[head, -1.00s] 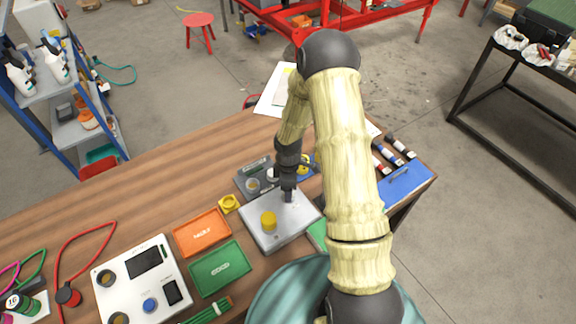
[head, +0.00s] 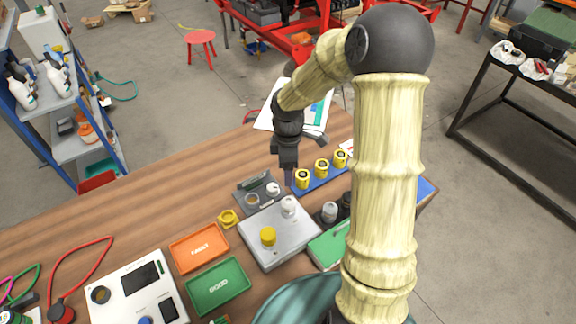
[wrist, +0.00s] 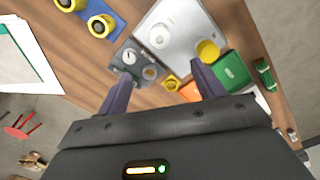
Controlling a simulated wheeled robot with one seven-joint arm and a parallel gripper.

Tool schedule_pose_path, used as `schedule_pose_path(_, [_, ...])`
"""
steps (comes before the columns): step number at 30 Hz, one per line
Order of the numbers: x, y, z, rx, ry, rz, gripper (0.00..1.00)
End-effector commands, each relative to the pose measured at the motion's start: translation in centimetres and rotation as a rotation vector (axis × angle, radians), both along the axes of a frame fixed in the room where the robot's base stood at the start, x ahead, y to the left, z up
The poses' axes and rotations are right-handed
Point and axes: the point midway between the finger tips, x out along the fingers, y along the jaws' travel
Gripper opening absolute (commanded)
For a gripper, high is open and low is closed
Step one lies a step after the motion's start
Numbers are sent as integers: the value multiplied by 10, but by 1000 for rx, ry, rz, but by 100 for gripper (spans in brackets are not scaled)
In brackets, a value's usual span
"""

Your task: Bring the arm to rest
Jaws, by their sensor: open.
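My arm rises from the lower right of the head view and bends over at a black elbow. My gripper (head: 289,178) hangs above the far part of the wooden bench, behind the grey plate. In the wrist view my gripper (wrist: 158,85) shows two dark fingers spread wide apart, with nothing between them. The grey plate (head: 272,246) lies below, with a yellow cap (head: 268,236) and a pale round fitting (head: 289,206) on it. The gripper is clear of the plate and appears to touch nothing.
A grey gauge box (head: 257,193) and a blue strip (head: 325,180) with yellow-ringed pieces lie near the gripper. An orange FAULT tray (head: 198,248) and green GOOD tray (head: 218,287) lie left of the plate. The bench's left far part (head: 150,195) is bare wood.

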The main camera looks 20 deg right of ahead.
Motion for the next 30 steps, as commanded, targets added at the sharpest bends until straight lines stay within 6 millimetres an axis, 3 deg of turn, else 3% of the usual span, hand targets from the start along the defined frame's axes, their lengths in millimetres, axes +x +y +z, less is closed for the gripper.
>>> schedule_pose_path(19, [-7,2,5,-6,-8,-49,68])
schedule_pose_path(23, [-28,3,16,-16,-33,-221,68])
schedule_pose_path(30, [-90,3,44,23,-128,-768,68])
